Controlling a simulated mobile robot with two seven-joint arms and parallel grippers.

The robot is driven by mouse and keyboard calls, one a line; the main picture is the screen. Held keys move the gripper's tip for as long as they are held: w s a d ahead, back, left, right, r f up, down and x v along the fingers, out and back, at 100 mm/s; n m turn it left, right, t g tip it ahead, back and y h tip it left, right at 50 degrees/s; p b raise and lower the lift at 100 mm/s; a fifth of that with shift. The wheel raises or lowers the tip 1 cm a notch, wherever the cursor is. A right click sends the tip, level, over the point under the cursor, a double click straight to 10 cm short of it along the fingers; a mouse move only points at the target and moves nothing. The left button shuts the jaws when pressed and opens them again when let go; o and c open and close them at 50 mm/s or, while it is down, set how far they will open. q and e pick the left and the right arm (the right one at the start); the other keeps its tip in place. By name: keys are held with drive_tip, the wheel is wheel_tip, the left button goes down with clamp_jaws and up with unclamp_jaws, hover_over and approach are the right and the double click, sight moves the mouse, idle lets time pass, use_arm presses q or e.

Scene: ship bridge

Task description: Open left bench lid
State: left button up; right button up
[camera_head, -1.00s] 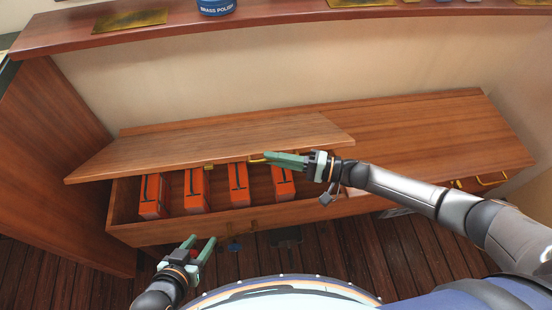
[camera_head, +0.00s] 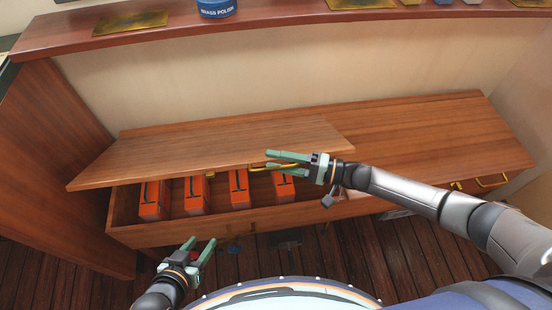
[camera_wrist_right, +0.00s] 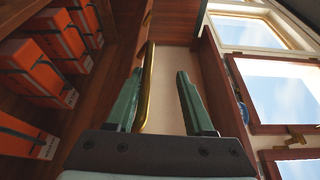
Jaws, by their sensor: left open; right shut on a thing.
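The left bench lid (camera_head: 200,145) is a brown wooden panel, tilted up with its front edge above the open box. Under it several orange boxes (camera_head: 238,188) stand in the bench (camera_head: 170,232). My right gripper (camera_head: 268,160) is at the brass lid handle (camera_head: 257,169) on the lid's front edge. In the right wrist view the handle (camera_wrist_right: 149,85) lies between the fingers, close along the left one, with a gap towards the right one. My left gripper (camera_head: 201,247) is open and empty, low in front of the bench.
The right bench lid (camera_head: 430,140) is closed, with a brass handle (camera_head: 492,181). A wooden shelf (camera_head: 280,18) above holds a blue brass polish tin (camera_head: 216,8) and brass plates. A wooden panel (camera_head: 60,160) stands close on the left. The plank floor (camera_head: 340,255) is in front.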

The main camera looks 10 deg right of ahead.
drive_tip(key=v, duration=1.2)
drive_tip(key=shift+r, duration=0.1)
